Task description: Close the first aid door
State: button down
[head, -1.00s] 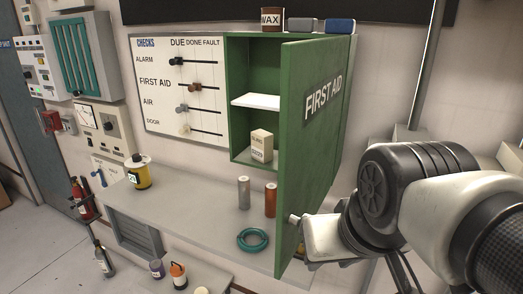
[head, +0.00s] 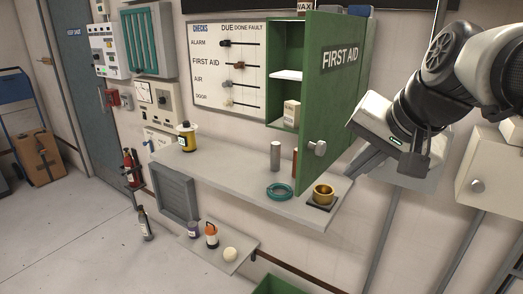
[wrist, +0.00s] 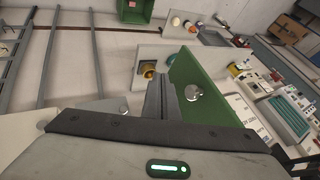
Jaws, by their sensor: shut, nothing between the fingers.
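The green first aid door (head: 333,100) stands open, swung out from the green cabinet (head: 285,107) on the wall. Its "FIRST AID" label and a round pale knob (head: 318,149) face outward. A box (head: 291,113) stands inside the cabinet below a white shelf. My gripper (head: 357,176) is shut and empty, just right of the door near its lower part. In the wrist view the shut fingers (wrist: 160,82) point toward the door (wrist: 200,92), with the knob (wrist: 193,92) to their right. I cannot tell whether the fingers touch the door.
A shelf (head: 225,172) runs below the cabinet. It holds a brass cup (head: 323,194), a teal ring (head: 279,191), two cylinders and a yellow canister (head: 186,138). A checks board (head: 228,65) hangs left of the cabinet.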

jog(key=w+a+f, duration=0.4)
jog(key=w+f, duration=0.3)
jog(key=w, duration=0.1)
jog(key=shift+w+a+f, duration=0.15)
jog(key=shift+w+f, duration=0.15)
jog(key=shift+f, duration=0.1)
